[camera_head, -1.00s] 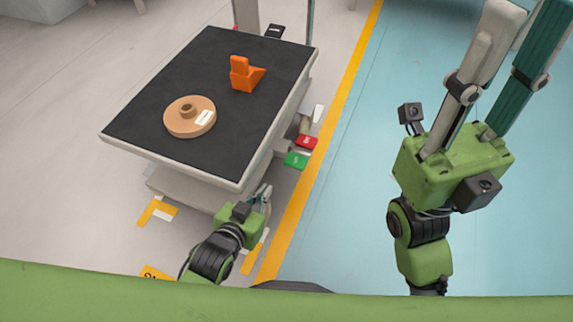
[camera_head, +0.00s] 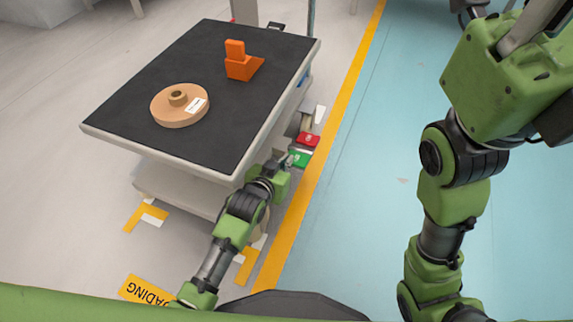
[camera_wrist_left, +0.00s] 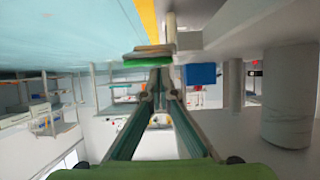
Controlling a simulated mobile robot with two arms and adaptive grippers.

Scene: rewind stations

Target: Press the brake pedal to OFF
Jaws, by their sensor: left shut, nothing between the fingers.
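A green pedal (camera_head: 299,159) and a red pedal (camera_head: 309,140) stick out low at the right side of the cart (camera_head: 160,155). Their small markings are too small to read. My left gripper (camera_head: 287,163) is shut and empty, with its tips right at the near edge of the green pedal. The left wrist view shows the green pedal's edge (camera_wrist_left: 150,59) just beyond the fingertips (camera_wrist_left: 159,78); I cannot tell whether they touch. My right gripper's body (camera_head: 505,75) is at the upper right, with its fingertips outside the picture.
The black cart top holds a tan spool (camera_head: 180,105) and an orange block (camera_head: 240,66). A blue block (camera_wrist_left: 201,74) shows beside the pedal in the left wrist view. A yellow floor line (camera_head: 330,125) runs past the pedals; the blue floor to the right is clear.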

